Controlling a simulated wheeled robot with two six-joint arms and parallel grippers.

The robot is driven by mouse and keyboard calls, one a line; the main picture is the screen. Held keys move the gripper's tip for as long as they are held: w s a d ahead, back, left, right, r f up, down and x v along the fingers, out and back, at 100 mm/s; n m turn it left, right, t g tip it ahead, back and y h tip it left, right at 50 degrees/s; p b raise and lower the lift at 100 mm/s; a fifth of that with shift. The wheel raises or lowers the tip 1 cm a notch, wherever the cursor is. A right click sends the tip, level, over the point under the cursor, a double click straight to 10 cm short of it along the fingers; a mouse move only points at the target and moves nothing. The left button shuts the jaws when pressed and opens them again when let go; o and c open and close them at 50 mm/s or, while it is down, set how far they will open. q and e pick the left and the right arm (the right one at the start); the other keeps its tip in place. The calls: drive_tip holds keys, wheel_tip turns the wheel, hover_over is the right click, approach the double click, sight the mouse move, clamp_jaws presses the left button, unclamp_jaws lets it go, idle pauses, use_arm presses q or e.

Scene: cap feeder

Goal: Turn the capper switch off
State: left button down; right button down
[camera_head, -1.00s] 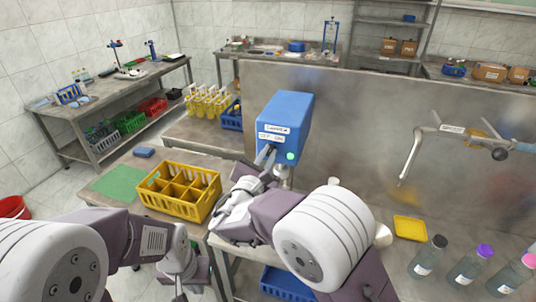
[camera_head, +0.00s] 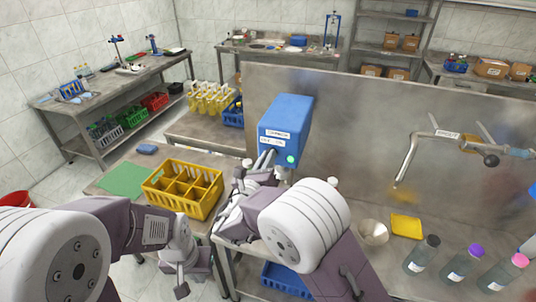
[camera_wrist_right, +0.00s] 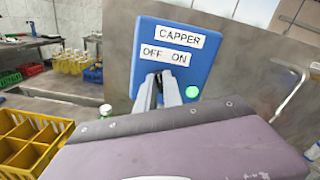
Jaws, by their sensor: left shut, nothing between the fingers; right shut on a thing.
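The blue capper box (camera_head: 287,122) stands against the steel panel, with CAPPER and OFF/ON labels on its front; it also fills the middle of the right wrist view (camera_wrist_right: 195,66). A green light (camera_wrist_right: 192,91) shows at its lower right. My right gripper (camera_head: 266,158) is at the box's lower front, its fingers (camera_wrist_right: 161,82) shut on the capper switch just below the OFF/ON label. The fingers mostly hide the switch, so I cannot tell its position. My left gripper (camera_head: 182,285) is shut and empty, low in front of the yellow crate.
A yellow divided crate (camera_head: 160,198) and green mat (camera_head: 122,180) are on the left table. A funnel (camera_head: 373,233), yellow tray (camera_head: 407,226) and several bottles (camera_head: 422,256) stand on the right bench. A bent metal arm (camera_head: 415,150) projects from the panel.

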drive_tip(key=shift+n+p, duration=0.35)
drive_tip(key=shift+n, duration=0.35)
drive_tip(key=c, duration=1.5)
unclamp_jaws()
drive_tip(key=b+v, duration=0.3)
drive_tip(key=v, duration=0.6)
